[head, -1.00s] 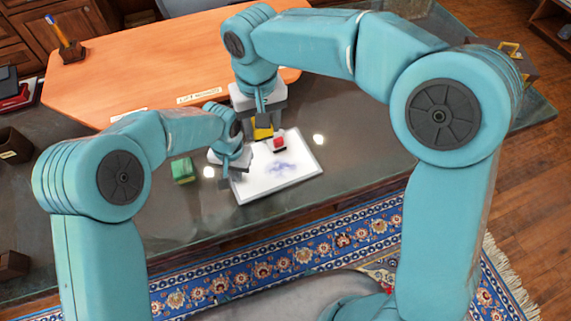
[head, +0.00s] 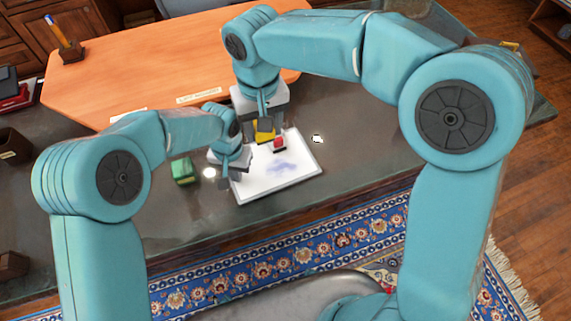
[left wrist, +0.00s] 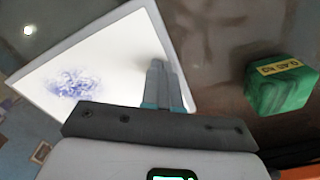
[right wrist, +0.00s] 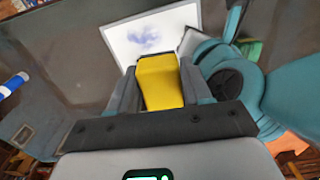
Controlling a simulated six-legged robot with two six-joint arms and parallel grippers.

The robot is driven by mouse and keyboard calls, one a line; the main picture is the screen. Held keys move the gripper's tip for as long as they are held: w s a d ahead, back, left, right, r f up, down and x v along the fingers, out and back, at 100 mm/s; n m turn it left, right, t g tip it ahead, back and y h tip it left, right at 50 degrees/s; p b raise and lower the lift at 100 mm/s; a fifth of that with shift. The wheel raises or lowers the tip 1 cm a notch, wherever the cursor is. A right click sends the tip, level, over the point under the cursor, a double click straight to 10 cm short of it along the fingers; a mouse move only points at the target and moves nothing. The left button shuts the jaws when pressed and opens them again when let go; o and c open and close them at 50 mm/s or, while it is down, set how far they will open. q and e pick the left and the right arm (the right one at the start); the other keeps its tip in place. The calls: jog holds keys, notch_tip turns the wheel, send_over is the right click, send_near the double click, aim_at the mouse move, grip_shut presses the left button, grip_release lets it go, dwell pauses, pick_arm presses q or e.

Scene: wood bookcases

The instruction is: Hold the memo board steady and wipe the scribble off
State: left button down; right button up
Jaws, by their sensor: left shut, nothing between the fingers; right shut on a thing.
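The white memo board (head: 292,182) lies flat on the dark desk with a blue-violet scribble (head: 281,168) near its middle. The scribble also shows in the left wrist view (left wrist: 75,87) and the right wrist view (right wrist: 150,39). My left gripper (head: 236,178) is shut and empty at the board's left edge. In the left wrist view its fingertips overlap the board near a corner; contact is hard to judge. My right gripper (right wrist: 160,75) is shut on a yellow block (right wrist: 160,83). In the head view this block (head: 264,136) is at the board's far edge, short of the scribble.
A small red thing (head: 279,142) shows at the board's far part. A green block (head: 183,171) with a yellow label stands left of the board.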

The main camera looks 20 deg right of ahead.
jog(key=shift+f, duration=1.2)
jog(key=shift+d, duration=0.1)
jog(key=shift+w+d, duration=0.6)
jog(key=shift+d, duration=5.05)
jog(key=shift+s+a+f, duration=0.2)
jog(key=shift+a+f, duration=0.1)
jog(key=shift+a, duration=1.6)
jog(key=shift+s+a+f, duration=0.2)
jog(key=shift+a+f, duration=0.05)
jog(key=shift+a, duration=1.7)
jog(key=shift+s+a+f, duration=0.2)
jog(key=shift+a+f, duration=0.1)
jog(key=shift+a, duration=1.6)
jog(key=shift+w+a, duration=0.5)
jog(key=shift+w, duration=0.05)
jog(key=shift+w+d, duration=0.6)
jog(key=shift+d, duration=5.55)
jog(key=s+a+f, duration=0.1)
jog(key=a, duration=1)
jog(key=shift+s+a+f, duration=0.2)
jog(key=shift+s+f, duration=0.05)
jog(key=shift+f, duration=0.05)
